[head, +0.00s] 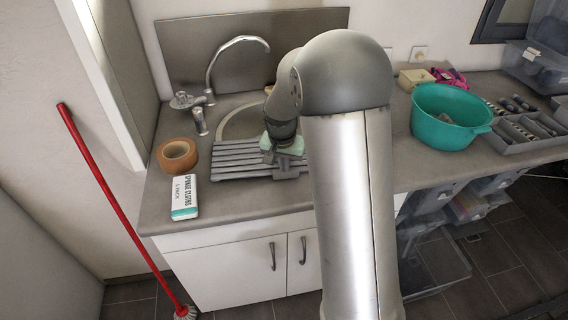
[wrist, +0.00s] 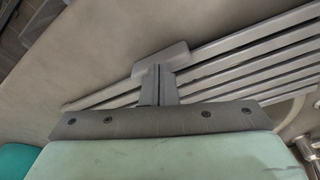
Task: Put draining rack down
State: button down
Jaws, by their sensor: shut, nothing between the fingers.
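The draining rack (head: 235,163) is a grey set of parallel slats. In the head view it lies on the counter at the front edge of the round sink, looking flat. In the wrist view its slats (wrist: 265,50) run from the middle to the upper right. My gripper (head: 290,169) is at the right end of the rack, pointing down, with its fingers together. In the wrist view my gripper (wrist: 160,66) is shut with nothing visible between the fingers, and it overlaps the slat ends. I cannot tell whether it touches them. My arm hides part of the rack's right side and the sink.
The tap (head: 238,42) rises behind the sink (head: 243,122). A green tub (head: 450,116) and a grey tray (head: 522,131) sit on the right counter.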

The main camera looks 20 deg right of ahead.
jog(key=s+a+b, duration=0.1)
jog(key=s+a, duration=0.1)
jog(key=s, duration=0.1)
jog(key=s+a+b, duration=0.1)
jog(key=s+a, duration=0.1)
jog(key=s, duration=0.1)
jog(key=s+a, duration=0.2)
jog(key=s, duration=0.1)
jog(key=shift+s+b, duration=0.15)
jog(key=shift+b, duration=0.25)
jog(key=shift+r, duration=0.2)
jog(key=w+d+r+g+y, duration=0.1)
jog(key=w+d+r, duration=0.3)
jog(key=d+r, duration=0.25)
jog(key=f, duration=1)
jog(key=shift+w+d+p, duration=0.1)
jog(key=shift+d+p, duration=0.1)
jog(key=shift+p, duration=0.2)
jog(key=shift+w+d+r+p, duration=0.1)
jog(key=shift+w+d+p, duration=0.55)
jog(key=shift+w, duration=0.5)
jog(key=shift+w+d, duration=0.5)
jog(key=shift+w, duration=0.1)
